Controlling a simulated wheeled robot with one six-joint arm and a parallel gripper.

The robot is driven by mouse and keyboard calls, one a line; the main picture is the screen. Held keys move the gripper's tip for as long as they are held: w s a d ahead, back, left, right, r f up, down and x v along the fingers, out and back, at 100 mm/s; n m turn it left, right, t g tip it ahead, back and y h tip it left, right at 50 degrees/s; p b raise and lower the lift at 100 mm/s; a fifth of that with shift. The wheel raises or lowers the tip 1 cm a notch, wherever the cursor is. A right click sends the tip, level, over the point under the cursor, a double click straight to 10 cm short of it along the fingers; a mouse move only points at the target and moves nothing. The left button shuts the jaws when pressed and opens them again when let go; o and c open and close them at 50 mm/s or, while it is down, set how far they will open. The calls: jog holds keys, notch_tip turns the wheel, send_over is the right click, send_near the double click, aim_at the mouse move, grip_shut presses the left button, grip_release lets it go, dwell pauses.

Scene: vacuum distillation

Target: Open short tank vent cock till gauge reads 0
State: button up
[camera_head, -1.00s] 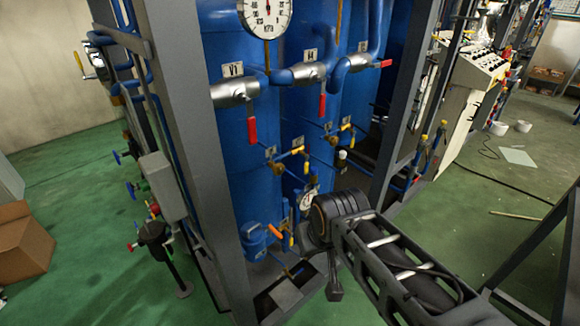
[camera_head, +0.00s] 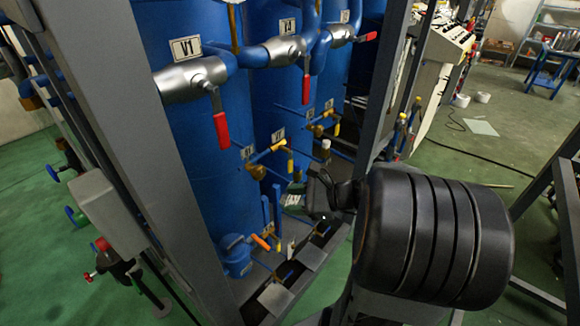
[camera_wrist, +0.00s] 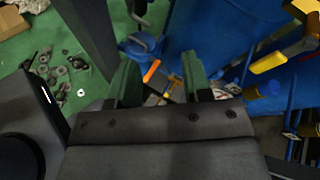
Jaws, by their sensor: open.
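My gripper is open and empty in the wrist view (camera_wrist: 160,80), its two green fingers apart. Between and beyond them is an orange lever handle (camera_wrist: 151,71) beside a small squat blue vessel (camera_wrist: 140,48). In the head view the same orange handle (camera_head: 261,242) and small blue vessel (camera_head: 237,256) stand low at the rack's front. Yellow-handled cocks (camera_head: 268,156) sit above them; one yellow handle is close at the right of the wrist view (camera_wrist: 268,63). I cannot tell which cock is the short tank vent. No gauge reading is legible. My gripper's fingers are unclear in the head view.
Tall blue tanks (camera_head: 190,110) carry red-handled valves (camera_head: 221,130). A grey frame post (camera_head: 105,120) stands at the left, another (camera_head: 390,100) at the right. My large dark arm link covers the lower right. Loose fittings (camera_wrist: 60,75) lie on the green floor.

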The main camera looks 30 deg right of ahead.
aim_at(292, 162)
jog(key=w+d+m+t+h, duration=0.2)
jog(key=d+m+t+h, duration=0.1)
jog(key=d+m+t, duration=0.7)
jog(key=w+a, duration=0.1)
jog(key=w, duration=0.3)
jog(key=w+a+g, duration=0.1)
jog(key=w+a, duration=0.1)
jog(key=w, duration=0.2)
jog(key=w+a+g+p, duration=0.1)
jog(key=w, duration=0.3)
jog(key=shift+w+a+n, duration=0.15)
jog(key=shift+a+n, duration=0.15)
jog(key=shift+n, duration=0.1)
grip_shut()
